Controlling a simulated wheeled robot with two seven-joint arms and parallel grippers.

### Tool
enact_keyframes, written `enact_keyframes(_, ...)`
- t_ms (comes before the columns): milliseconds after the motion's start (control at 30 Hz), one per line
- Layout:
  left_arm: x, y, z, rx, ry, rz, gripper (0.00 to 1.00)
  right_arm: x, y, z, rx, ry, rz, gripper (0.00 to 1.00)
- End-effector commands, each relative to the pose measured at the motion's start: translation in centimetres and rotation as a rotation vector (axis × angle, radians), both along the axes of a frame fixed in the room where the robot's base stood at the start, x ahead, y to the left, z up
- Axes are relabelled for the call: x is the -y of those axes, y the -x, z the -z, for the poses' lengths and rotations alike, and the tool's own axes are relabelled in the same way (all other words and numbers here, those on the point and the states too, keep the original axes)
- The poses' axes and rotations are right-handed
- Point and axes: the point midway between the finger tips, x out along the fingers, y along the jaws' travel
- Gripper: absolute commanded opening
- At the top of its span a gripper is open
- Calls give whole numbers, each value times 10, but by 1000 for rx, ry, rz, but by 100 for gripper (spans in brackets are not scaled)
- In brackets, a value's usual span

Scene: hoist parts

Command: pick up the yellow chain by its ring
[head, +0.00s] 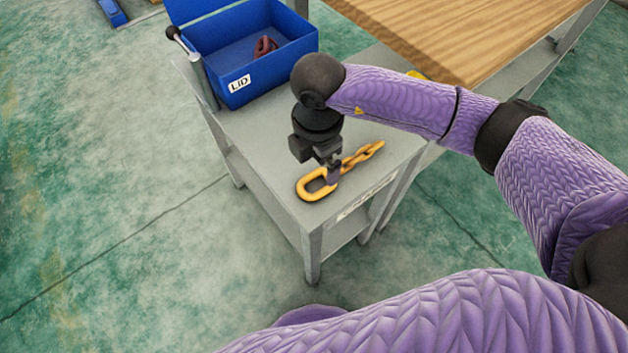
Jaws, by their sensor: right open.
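The yellow chain (358,157) lies on the grey metal table (264,160) near its front corner. Its large ring (302,188) is at the near left end, and the smaller links run up to the right. My right gripper (331,174) points down at the ring from above, with its fingertips at the ring's right part. It is open. I cannot tell whether the fingertips touch the ring or straddle it. My left gripper is not in view.
A blue box (285,72) labelled LID stands open at the table's back, with a dark red item (265,46) inside. A lever with a black knob (172,33) rises beside it. A wooden worktop (460,35) is at the upper right. Open floor lies to the left.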

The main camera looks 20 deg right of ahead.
Motion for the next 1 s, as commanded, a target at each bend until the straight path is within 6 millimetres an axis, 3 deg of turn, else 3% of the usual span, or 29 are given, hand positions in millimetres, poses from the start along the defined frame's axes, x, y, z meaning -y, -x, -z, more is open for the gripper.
enact_keyframes(33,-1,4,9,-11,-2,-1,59,0,1,16,-6,0,0,100)
enact_keyframes(333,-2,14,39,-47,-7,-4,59,-2,1,71,-8,-4,-1,100)
enact_keyframes(567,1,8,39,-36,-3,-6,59,-2,1,70,-4,-5,-2,100)
enact_keyframes(1000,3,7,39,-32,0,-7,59,-2,1,70,-4,-5,-2,7)
